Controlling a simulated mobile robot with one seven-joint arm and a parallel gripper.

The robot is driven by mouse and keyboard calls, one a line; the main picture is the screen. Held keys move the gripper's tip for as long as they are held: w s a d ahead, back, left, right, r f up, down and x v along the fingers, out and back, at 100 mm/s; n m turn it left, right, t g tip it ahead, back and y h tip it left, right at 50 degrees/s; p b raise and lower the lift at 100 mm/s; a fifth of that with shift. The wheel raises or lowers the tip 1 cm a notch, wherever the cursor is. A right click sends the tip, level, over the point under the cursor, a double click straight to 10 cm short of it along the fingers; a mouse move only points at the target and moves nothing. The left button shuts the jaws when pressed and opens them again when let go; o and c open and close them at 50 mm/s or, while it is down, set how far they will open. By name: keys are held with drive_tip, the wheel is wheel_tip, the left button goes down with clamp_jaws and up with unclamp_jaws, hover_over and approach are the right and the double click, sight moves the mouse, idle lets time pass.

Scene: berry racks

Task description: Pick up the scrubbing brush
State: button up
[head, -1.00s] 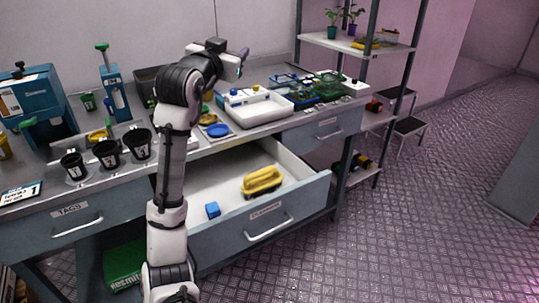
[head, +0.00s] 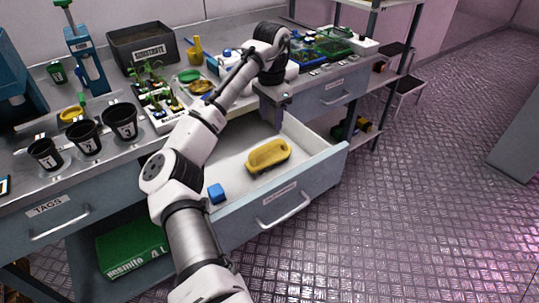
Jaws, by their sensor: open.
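The scrubbing brush (head: 268,153) has a yellow body with dark bristles under it. It lies in the open drawer (head: 318,166), near the middle of the white drawer floor. My gripper (head: 276,127) points down above the back part of the drawer, just behind and above the brush. It is open and looks empty; its fingertips are small and dark in this view. I cannot tell the exact gap between gripper and brush.
A blue block (head: 216,193) lies in the drawer left of the brush. Three black pots (head: 86,137) stand on the bench at left. A green bag (head: 130,249) lies on the shelf below. Steel shelving (head: 372,95) stands at right; the floor in front is clear.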

sight(267, 145)
wheel_tip(267, 145, down, 6)
drive_tip(key=shift+r, duration=0.25)
drive_tip(key=f, duration=0.3)
drive_tip(key=a+f, duration=0.1)
drive_tip(key=shift+s+f+p, duration=0.3)
drive_tip(key=shift+s+p, duration=0.05)
drive_tip(key=shift+p, duration=0.05)
drive_tip(key=shift+f, duration=0.45)
clamp_jaws()
drive_tip(key=shift+r, duration=0.15)
wheel_tip(267, 145, up, 20)
